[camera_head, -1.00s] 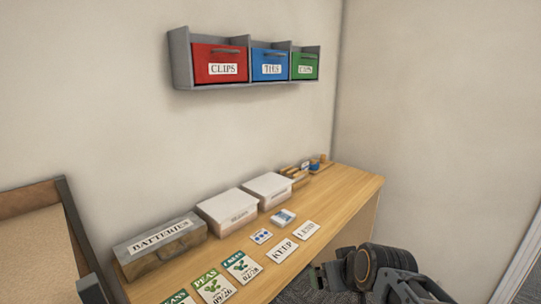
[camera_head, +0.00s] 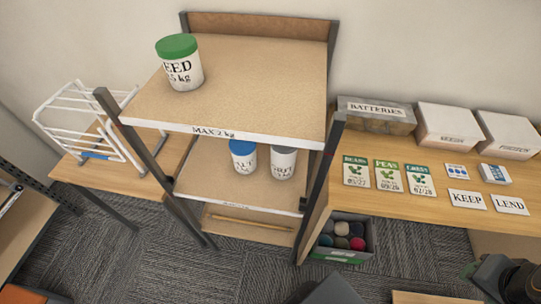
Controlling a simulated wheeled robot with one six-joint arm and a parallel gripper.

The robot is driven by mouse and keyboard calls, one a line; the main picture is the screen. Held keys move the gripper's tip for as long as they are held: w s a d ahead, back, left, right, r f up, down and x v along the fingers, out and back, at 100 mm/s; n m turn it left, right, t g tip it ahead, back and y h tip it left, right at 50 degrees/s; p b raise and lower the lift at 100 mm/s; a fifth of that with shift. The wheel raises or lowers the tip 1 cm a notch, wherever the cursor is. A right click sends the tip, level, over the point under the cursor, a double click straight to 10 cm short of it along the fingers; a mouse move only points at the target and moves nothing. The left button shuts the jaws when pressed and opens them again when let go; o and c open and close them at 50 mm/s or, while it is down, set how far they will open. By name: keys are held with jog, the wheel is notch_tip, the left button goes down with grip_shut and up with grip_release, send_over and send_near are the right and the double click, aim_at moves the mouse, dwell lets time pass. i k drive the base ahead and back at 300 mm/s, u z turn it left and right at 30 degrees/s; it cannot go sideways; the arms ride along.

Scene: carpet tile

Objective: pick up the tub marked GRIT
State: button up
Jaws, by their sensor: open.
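A tub with a pale grey-white lid (camera_head: 283,163) stands on the middle shelf of the rack. Its dark label is partly shaded and appears to read GRIT. To its left on the same shelf is a tub with a blue lid (camera_head: 243,157), whose label looks like SALT. A larger white tub with a green lid (camera_head: 180,64) stands on the top shelf, its label reading "EED" and "5 kg". My gripper (camera_head: 473,270) is at the lower right edge, partly cut off, open and far from the tubs.
The top shelf (camera_head: 262,90), marked MAX 2 kg, overhangs the two smaller tubs. Dark rack posts (camera_head: 320,190) flank them. The desk (camera_head: 390,205) at right holds cards and boxes. A bin of yarn balls (camera_head: 345,245) sits below. A white wire rack (camera_head: 85,125) stands left.

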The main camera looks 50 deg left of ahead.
aim_at(283, 160)
jog(key=u, duration=1.95)
jog(key=k, duration=1)
jog(key=u, duration=1.25)
jog(key=i, duration=1.25)
jog(key=z, duration=0.5)
